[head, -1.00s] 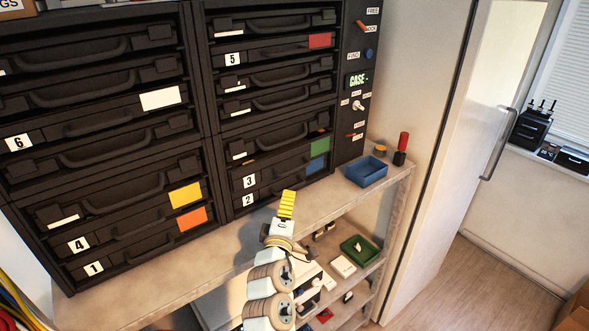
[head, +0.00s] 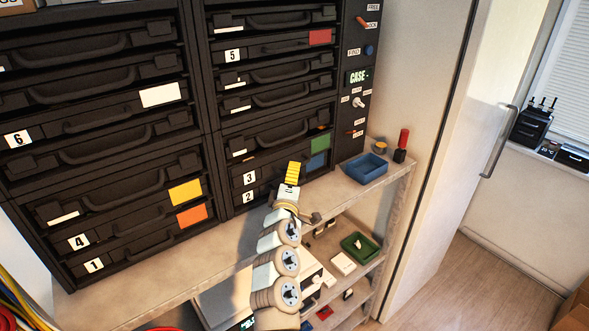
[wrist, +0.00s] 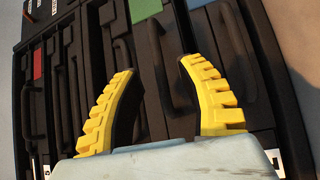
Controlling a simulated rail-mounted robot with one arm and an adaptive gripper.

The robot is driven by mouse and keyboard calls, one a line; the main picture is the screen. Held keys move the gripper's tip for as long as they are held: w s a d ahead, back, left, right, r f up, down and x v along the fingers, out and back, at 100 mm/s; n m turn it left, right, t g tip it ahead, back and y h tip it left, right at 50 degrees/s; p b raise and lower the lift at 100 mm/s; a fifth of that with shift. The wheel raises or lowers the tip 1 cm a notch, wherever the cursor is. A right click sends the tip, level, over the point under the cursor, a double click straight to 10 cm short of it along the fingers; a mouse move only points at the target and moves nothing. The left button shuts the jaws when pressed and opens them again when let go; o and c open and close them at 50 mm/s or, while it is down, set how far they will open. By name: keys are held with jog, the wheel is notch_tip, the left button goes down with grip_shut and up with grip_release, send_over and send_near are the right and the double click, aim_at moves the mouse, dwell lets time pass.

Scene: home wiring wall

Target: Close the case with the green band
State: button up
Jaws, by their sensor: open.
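The case with the green band (head: 320,143) is a black case in the lower right rack, with a white label 3 (head: 249,178) at its left end. A dark gap shows above its front; I cannot tell how far it stands out. My gripper (head: 293,172) has yellow ribbed fingers and is in front of the lower right cases, hiding part of their fronts. In the wrist view the green band (wrist: 143,9) is at the top edge, and my open gripper (wrist: 157,66) has a black handle beyond its fingertips. I see nothing held; contact is unclear.
The case with the blue band (head: 316,162), labelled 2, lies directly below. A blue tray (head: 367,169) and a red-topped object (head: 402,145) stand on the shelf to the right. A switch panel (head: 357,80) borders the rack. The shelf front (head: 180,280) is mostly clear.

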jog(key=shift+w+d+r+b, duration=0.15)
jog(key=shift+w+b, duration=0.2)
jog(key=shift+w, duration=0.4)
jog(key=shift+w+d+r+b, duration=0.1)
jog(key=shift+w+b, duration=0.25)
jog(key=shift+w, duration=0.35)
jog(key=shift+a, duration=0.1)
grip_shut()
